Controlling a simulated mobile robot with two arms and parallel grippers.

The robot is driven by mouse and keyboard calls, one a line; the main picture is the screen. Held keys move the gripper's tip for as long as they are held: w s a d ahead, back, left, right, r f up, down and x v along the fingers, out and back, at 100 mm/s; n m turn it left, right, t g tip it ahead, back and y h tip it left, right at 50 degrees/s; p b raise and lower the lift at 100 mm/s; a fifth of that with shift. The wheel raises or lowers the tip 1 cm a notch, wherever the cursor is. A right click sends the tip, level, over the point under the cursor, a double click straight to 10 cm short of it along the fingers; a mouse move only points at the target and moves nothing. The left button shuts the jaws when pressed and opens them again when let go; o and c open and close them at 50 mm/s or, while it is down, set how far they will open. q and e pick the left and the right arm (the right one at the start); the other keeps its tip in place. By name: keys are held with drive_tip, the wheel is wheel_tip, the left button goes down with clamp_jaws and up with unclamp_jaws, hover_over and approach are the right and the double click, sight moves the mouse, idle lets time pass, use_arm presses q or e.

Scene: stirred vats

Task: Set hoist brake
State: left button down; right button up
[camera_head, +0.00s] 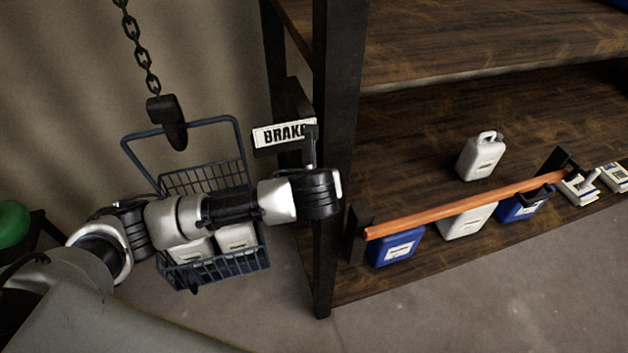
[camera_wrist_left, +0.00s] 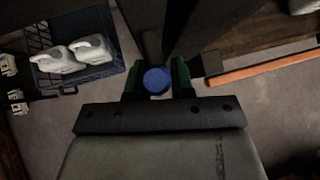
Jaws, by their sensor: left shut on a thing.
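A white sign reading BRAKE (camera_head: 283,134) is fixed beside the dark shelf post. A dark brake lever (camera_head: 311,146) stands at the sign's right end, and its lower part is hidden behind my gripper. My left gripper (camera_head: 318,192) is at the lever, just below the sign. In the left wrist view its fingers (camera_wrist_left: 157,80) are shut on a round blue end (camera_wrist_left: 156,79), apparently the lever's handle. A chain (camera_head: 140,50) with a dark hook (camera_head: 168,120) holds a blue wire basket (camera_head: 241,150) with two white jugs (camera_head: 238,238). My right gripper is out of view.
A wooden shelf (camera_head: 420,110) fills the right, with an orange bar (camera_head: 465,205) along its lower front. White and blue jugs (camera_head: 482,156) stand there. My left arm passes in front of the basket. A green round thing (camera_head: 12,223) is at far left.

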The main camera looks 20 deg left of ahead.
use_arm(q)
drive_tip(key=shift+y, duration=0.4)
drive_tip(key=shift+f+m+g, duration=0.1)
drive_tip(key=shift+m+g, duration=0.2)
drive_tip(key=c, duration=1)
unclamp_jaws()
drive_tip(key=shift+o, duration=0.2)
drive_tip(key=v, duration=1)
drive_tip(key=shift+s+d+r, duration=0.15)
drive_tip(key=shift+s+r, duration=0.05)
drive_tip(key=shift+r, duration=0.15)
